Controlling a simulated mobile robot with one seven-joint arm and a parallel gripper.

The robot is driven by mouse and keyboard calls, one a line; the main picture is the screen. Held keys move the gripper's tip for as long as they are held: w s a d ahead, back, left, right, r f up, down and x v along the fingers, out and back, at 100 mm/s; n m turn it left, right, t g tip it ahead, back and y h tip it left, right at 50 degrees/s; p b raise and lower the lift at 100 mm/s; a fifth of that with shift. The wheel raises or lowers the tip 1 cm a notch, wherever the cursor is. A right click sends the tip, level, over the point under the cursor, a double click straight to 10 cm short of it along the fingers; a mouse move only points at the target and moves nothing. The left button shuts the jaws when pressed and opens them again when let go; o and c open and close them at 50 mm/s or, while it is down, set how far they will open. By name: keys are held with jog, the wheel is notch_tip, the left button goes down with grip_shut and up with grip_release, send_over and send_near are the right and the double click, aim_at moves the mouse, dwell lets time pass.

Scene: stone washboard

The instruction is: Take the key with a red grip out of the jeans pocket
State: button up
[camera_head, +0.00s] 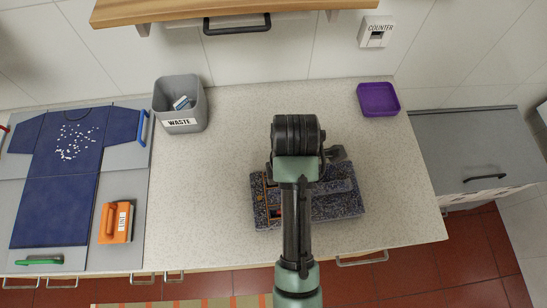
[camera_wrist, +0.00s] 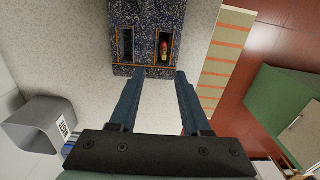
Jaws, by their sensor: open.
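The jeans (camera_head: 340,206) are a dark blue speckled folded slab on the pale counter, partly hidden under my arm. In the wrist view the jeans (camera_wrist: 146,20) show two dark pockets edged in orange stitching. The left-hand pocket (camera_wrist: 125,43) looks empty. My gripper (camera_wrist: 160,75) is open and empty, its fingers apart, with their tips near the pocketed edge of the jeans. In the head view my arm hides the fingers.
A grey waste bin (camera_head: 205,105) with something inside stands at the back left, and a purple tray (camera_head: 360,100) at the back right. A blue shirt (camera_head: 60,150) lies on a grey folding board at left, beside an orange brush (camera_head: 103,222). The counter between bin and jeans is clear.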

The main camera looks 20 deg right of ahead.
jog(key=f, duration=0.2)
jog(key=f+b, duration=0.1)
jog(key=f, duration=0.1)
jog(key=s+f+b, duration=0.1)
jog(key=f, duration=0.1)
jog(key=shift+f, duration=0.4)
jog(key=shift+s+a+f, duration=0.1)
jog(key=shift+f, duration=0.25)
jog(key=f, duration=0.2)
jog(key=f+p, duration=0.1)
jog(key=f, duration=0.1)
jog(key=shift+w+a, duration=0.2)
jog(key=shift+f+p, duration=0.3)
jog(key=shift+f, duration=0.2)
grip_shut()
